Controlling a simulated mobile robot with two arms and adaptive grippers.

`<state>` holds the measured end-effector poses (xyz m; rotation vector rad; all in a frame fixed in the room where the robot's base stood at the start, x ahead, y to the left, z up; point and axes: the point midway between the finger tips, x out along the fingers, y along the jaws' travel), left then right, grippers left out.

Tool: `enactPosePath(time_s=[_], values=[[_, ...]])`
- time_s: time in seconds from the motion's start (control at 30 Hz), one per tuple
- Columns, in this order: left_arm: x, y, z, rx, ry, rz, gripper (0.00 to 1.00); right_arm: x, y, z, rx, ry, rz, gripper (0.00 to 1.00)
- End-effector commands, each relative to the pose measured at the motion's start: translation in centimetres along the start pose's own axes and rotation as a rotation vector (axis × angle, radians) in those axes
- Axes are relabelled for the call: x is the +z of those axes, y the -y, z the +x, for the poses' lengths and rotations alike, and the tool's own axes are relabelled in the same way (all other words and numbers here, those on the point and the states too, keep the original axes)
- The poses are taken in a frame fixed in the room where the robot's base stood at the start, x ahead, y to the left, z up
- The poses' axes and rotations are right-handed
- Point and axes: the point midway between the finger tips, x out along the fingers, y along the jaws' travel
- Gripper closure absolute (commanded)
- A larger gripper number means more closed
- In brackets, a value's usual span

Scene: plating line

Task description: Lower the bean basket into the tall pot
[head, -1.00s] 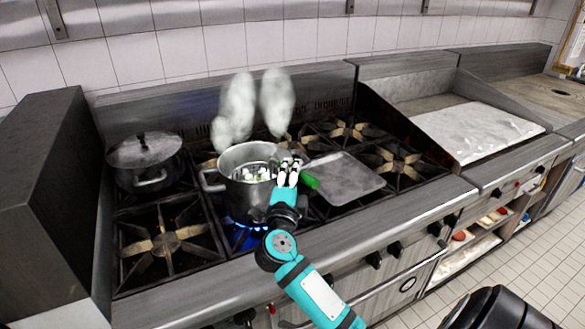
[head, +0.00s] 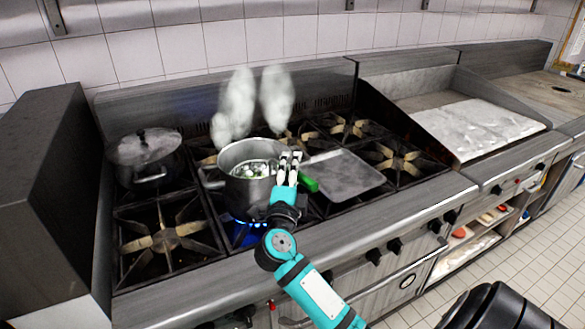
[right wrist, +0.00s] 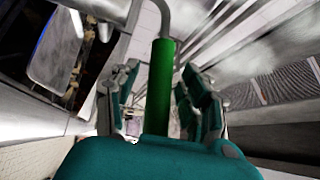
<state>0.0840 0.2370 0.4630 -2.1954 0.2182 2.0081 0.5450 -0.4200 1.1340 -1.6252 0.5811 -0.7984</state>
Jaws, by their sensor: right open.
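The tall pot (head: 229,191) stands on a front burner with a blue flame under it. The bean basket sits inside the pot, with green beans (head: 252,170) showing below the rim; most of the basket is hidden by the pot wall. Its green handle (head: 309,184) sticks out to the right of the pot. My right gripper (head: 289,167) is at the pot's right side, open. In the right wrist view the green handle (right wrist: 160,88) stands between the spread fingers, with gaps at both sides. My left gripper is not in view.
A lidded pot (head: 144,158) stands on the back left burner. A flat grey tray (head: 345,172) lies right of the pot. Steam (head: 277,98) rises behind the pot. The front left burner (head: 165,240) is free. A griddle (head: 478,130) is further right.

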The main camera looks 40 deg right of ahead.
Motion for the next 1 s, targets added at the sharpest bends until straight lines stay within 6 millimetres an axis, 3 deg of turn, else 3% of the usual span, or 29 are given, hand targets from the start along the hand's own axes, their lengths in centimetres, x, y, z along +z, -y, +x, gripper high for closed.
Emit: enactPosePath(time_s=[0.17,0.4,0.6,1.0], values=[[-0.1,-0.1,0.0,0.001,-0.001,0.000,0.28,0.0,-0.1,-2.7,0.002,0.001,0.002,0.55],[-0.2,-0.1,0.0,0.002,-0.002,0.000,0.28,0.0,0.0,-7.8,0.002,0.001,0.004,0.55],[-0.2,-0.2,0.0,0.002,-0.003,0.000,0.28,0.0,0.1,-10.8,-0.001,0.001,0.003,0.55],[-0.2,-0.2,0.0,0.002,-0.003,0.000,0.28,0.0,0.2,-11.7,-0.004,-0.001,0.005,0.55]])
